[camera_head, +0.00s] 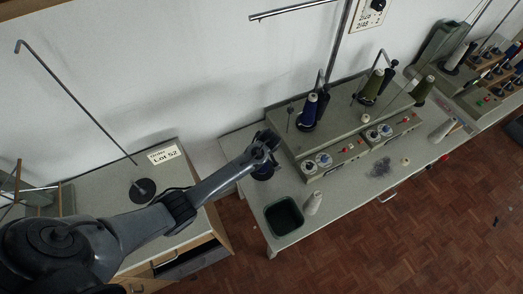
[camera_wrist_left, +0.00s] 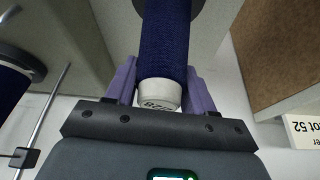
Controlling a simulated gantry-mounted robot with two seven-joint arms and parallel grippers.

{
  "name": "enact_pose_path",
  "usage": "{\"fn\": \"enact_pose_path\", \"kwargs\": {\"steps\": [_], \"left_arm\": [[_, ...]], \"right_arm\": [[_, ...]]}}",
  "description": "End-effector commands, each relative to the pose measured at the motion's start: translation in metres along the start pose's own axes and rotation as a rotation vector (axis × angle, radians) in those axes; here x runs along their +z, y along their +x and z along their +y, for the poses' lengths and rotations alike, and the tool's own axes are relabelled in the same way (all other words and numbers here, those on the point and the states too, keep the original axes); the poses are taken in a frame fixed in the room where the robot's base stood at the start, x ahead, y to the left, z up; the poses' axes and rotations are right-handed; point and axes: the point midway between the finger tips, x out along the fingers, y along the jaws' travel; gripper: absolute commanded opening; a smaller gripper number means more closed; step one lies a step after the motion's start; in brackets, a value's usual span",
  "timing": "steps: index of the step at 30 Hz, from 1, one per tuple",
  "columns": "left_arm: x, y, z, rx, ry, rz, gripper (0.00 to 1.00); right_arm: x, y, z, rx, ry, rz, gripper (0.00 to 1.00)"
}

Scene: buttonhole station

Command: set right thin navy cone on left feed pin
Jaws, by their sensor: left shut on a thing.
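My left gripper (camera_head: 265,150) reaches over the left end of the grey bench. In the left wrist view its purple fingers (camera_wrist_left: 160,85) are shut on a thin navy cone (camera_wrist_left: 165,45) with a white, number-marked tip. The cone's dark lower part shows below the gripper in the head view (camera_head: 262,173). A dark round disc (camera_wrist_left: 208,8) shows behind its far end; I cannot tell if they touch. Another navy cone (camera_head: 309,108) stands on the machine stand, and shows at the left wrist view's edge (camera_wrist_left: 12,88). The left feed pin cannot be made out clearly. My right gripper is out of view.
A dark green bin (camera_head: 284,216) and a white cone (camera_head: 313,203) are at the bench's front. Olive cones (camera_head: 374,84) stand farther right. A grey thread tangle (camera_head: 380,168) lies on the bench. A side table with a tall bent rod (camera_head: 78,103) is at left.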

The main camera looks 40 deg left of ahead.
Motion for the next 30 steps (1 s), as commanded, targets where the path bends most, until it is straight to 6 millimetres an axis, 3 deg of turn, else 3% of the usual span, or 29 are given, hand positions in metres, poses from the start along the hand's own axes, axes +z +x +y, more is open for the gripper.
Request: {"fn": "enact_pose_path", "kwargs": {"steps": [20,21,26,30], "left_arm": [[0.0037,0.0091,0.0002,0.000,-0.001,0.000,0.08],[0.0035,0.0089,0.0002,0.000,-0.001,0.000,0.56],[0.0035,0.0087,0.0002,0.000,0.000,0.000,0.81],[0.0036,0.0088,0.0001,0.000,0.000,0.000,0.83]], "right_arm": [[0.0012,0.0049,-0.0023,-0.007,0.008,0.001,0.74],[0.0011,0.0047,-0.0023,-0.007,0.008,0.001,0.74],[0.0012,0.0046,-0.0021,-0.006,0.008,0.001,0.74],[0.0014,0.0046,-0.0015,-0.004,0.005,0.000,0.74]]}}
